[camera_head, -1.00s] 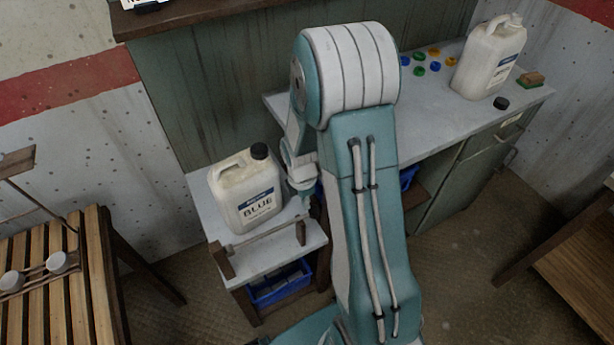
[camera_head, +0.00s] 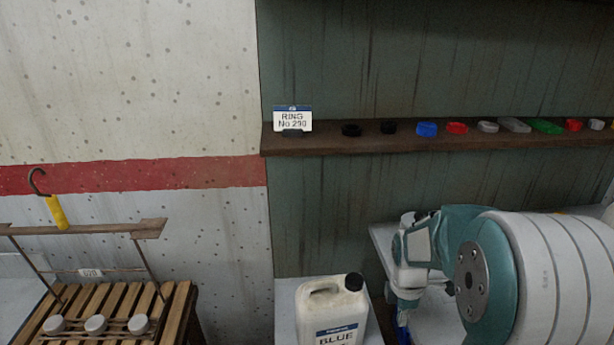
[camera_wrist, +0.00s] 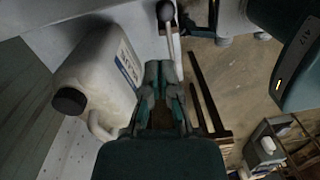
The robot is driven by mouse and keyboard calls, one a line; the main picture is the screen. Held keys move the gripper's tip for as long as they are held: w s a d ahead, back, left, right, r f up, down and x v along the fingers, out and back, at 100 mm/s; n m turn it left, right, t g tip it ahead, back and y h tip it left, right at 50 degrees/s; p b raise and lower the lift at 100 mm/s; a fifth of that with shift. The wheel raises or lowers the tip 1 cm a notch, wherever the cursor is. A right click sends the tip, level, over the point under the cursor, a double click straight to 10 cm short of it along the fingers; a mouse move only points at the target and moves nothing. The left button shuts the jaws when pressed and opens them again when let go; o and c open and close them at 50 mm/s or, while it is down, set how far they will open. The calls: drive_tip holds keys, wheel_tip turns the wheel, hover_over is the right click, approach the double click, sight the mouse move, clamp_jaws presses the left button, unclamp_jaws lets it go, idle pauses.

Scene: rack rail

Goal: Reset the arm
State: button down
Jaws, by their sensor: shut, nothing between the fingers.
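My arm shows at the lower right of the head view, its thick white and teal joint in front of the bench. My gripper (camera_wrist: 162,88) shows in the wrist view, with its fingers together and nothing held. Beside it on the left is the white jug (camera_wrist: 100,75) with a black cap. In the head view the same kind of jug (camera_head: 330,315), labelled BLUE, stands at the bottom edge, left of my arm, its lower part cut off. I cannot tell whether the gripper touches the jug.
A slatted wooden table (camera_head: 105,300) with a rail frame and a yellow-handled hook (camera_head: 57,212) stands at left. A round-ended lever (camera_wrist: 166,14) is ahead of the gripper.

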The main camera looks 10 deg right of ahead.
drive_tip(key=s+a+r+m+t, duration=0.3)
drive_tip(key=s+a+r+m, duration=0.2)
drive_tip(key=s+r+m, duration=0.3)
drive_tip(key=s+a+r+m+t, duration=0.3)
drive_tip(key=s+a+r+m, duration=0.2)
drive_tip(key=s+r+m, duration=0.3)
drive_tip(key=shift+s+a+r+y, duration=0.25)
drive_tip(key=shift+s+r+y, duration=0.1)
drive_tip(key=shift+r, duration=0.25)
